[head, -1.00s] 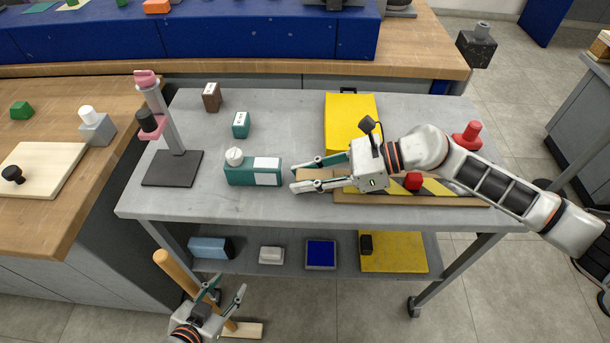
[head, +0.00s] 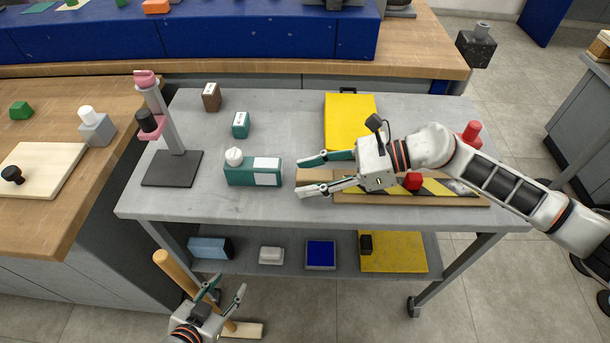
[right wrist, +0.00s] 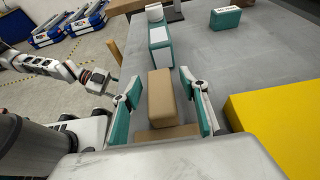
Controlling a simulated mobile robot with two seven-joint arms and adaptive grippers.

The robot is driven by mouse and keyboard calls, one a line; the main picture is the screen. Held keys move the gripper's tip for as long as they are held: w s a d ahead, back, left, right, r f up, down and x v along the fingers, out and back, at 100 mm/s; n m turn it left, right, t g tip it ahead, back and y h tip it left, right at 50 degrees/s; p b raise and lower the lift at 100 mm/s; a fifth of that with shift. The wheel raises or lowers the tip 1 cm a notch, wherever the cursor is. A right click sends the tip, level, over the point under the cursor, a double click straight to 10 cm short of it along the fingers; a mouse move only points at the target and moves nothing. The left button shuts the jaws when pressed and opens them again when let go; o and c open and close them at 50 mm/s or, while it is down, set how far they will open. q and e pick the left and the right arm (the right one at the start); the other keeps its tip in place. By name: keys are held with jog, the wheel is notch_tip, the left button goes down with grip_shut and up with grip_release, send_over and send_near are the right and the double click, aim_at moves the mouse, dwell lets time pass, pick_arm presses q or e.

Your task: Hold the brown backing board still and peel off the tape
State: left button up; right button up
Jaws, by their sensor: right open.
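The brown backing board (head: 410,200) lies flat on the cart's grey top. Black-and-yellow striped tape (head: 440,187) with a red block-shaped piece (head: 412,181) is on it, partly hidden by my right arm. A tan block (head: 312,175) is at the board's left end; it also shows in the right wrist view (right wrist: 160,97). My right gripper (head: 302,176) is open, its fingers on either side of the tan block with gaps visible in the right wrist view (right wrist: 163,108). My left gripper (head: 227,290) is open and empty, low in front of the cart.
A teal box (head: 240,176) with a white cap stands left of the right gripper. A yellow case (head: 350,118) lies behind it. A pink-and-grey stand (head: 172,168) is at the left. A red bottle-like thing (head: 471,133) stands beyond my arm. The front left of the top is clear.

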jog(key=v, duration=1)
jog(key=shift+d+r, duration=0.15)
jog(key=shift+d, duration=0.2)
